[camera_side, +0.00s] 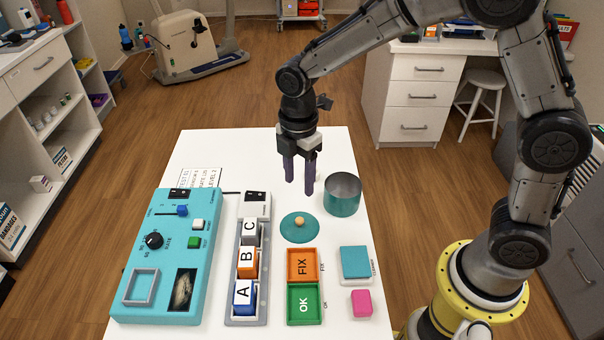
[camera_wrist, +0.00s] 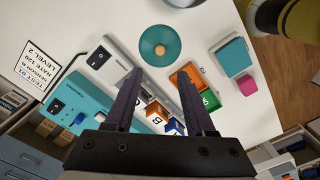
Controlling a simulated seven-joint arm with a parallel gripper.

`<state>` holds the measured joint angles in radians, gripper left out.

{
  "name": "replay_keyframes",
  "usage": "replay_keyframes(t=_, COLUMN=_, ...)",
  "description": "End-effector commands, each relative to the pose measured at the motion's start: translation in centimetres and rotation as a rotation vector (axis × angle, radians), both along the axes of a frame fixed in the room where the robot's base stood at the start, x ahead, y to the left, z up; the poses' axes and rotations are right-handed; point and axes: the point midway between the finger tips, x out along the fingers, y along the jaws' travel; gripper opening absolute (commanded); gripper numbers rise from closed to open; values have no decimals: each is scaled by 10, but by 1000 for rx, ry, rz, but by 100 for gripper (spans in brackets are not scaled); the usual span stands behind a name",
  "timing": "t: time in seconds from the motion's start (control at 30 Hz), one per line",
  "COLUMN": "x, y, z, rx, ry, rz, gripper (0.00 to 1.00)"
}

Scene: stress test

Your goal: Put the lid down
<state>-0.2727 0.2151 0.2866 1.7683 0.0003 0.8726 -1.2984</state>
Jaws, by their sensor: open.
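The teal round lid (camera_side: 299,227) with a small tan knob lies flat on the white table, beside the teal pot. It also shows in the wrist view (camera_wrist: 152,44), beyond the fingertips. The pot (camera_side: 343,196) stands upright and open at the table's right side; I see its grey inner wall. My gripper (camera_side: 299,184) is open and empty, pointing down above the table, behind the lid and left of the pot. In the wrist view my gripper (camera_wrist: 158,82) has its two dark fingers apart with nothing between them.
A teal control panel (camera_side: 206,246) lies at the left, next to a grey rack (camera_side: 263,310) of A, B, C blocks. Orange FIX (camera_side: 302,265) and green OK (camera_side: 304,304) trays sit in front of the lid. A teal block (camera_side: 355,262) and a pink block (camera_side: 361,303) are at right.

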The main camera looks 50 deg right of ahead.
Motion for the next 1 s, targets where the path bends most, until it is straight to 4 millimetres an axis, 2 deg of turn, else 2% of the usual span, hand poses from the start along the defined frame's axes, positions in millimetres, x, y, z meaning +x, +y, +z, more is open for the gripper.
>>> replay_keyframes(t=0.23, x=-1, y=-1, z=8, rx=1, ry=-5, rz=-14, gripper=55)
replay_keyframes(t=0.37, x=-13, y=-13, z=32, rx=15, ry=-46, rz=-131, gripper=55)
replay_keyframes(t=0.47, x=-34, y=-31, z=63, rx=41, ry=-104, rz=-318, gripper=55)
replay_keyframes(t=0.6, x=-79, y=-59, z=103, rx=99, ry=-193, rz=-640, gripper=55)
replay_keyframes(t=0.7, x=-115, y=-76, z=121, rx=155, ry=-252, rz=-870, gripper=55)
replay_keyframes(t=0.9, x=-178, y=-98, z=134, rx=283, ry=-343, rz=-1276, gripper=55)
replay_keyframes(t=1.0, x=-199, y=-103, z=132, rx=335, ry=-369, rz=-1414, gripper=55)
